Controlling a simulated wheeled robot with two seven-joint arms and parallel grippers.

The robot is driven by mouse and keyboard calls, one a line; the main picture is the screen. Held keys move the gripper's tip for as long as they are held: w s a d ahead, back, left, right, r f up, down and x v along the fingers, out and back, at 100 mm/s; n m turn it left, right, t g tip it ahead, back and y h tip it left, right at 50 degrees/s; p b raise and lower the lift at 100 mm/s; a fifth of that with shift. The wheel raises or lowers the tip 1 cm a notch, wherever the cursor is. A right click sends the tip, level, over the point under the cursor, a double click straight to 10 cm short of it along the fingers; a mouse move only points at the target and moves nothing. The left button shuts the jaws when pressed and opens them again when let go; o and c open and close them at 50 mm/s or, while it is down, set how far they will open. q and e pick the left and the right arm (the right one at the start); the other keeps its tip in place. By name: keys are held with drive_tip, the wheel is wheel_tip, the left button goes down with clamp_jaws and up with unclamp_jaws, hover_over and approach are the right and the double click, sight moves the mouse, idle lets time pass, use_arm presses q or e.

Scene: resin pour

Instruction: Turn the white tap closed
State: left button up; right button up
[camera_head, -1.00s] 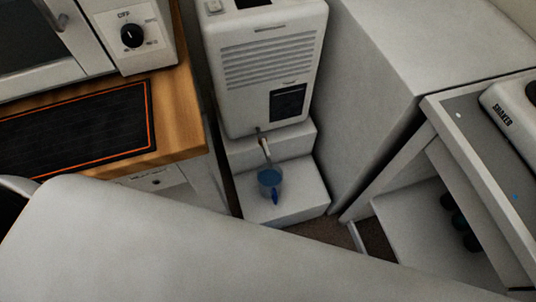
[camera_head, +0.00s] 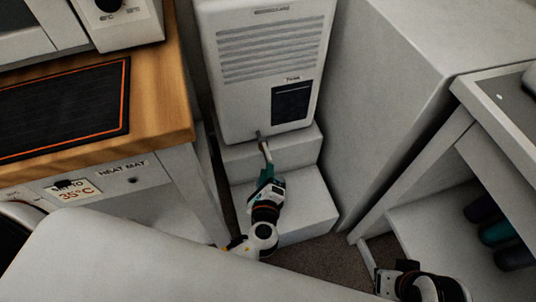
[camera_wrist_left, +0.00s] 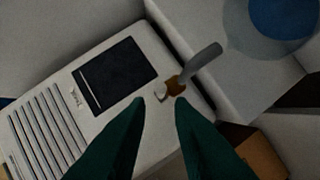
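The white machine (camera_head: 265,50) stands at the back, and its tap (camera_head: 264,146) sticks out low on its front. In the left wrist view, the tap has a grey spout (camera_wrist_left: 203,62), a brown body (camera_wrist_left: 176,85) and a small white handle (camera_wrist_left: 160,92). My left gripper (camera_head: 267,174) is just in front of the tap. Its green fingers (camera_wrist_left: 160,104) are apart and empty, with the handle just beyond the gap between their tips. A clear cup with blue liquid (camera_wrist_left: 284,16) shows in the left wrist view; my left arm hides it in the head view.
The machine rests on a white stepped stand (camera_head: 305,205). A wooden bench (camera_head: 160,110) with a dark heat mat (camera_head: 65,105) is at left. A large white box (camera_head: 385,70) and a shelf unit (camera_head: 500,120) are at right. My right arm's end (camera_head: 405,280) shows low at right.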

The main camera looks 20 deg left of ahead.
sight(268, 158)
use_arm(q)
drive_tip(key=x, duration=0.8)
drive_tip(key=shift+b, duration=0.35)
drive_tip(key=shift+c, duration=0.2)
clamp_jaws()
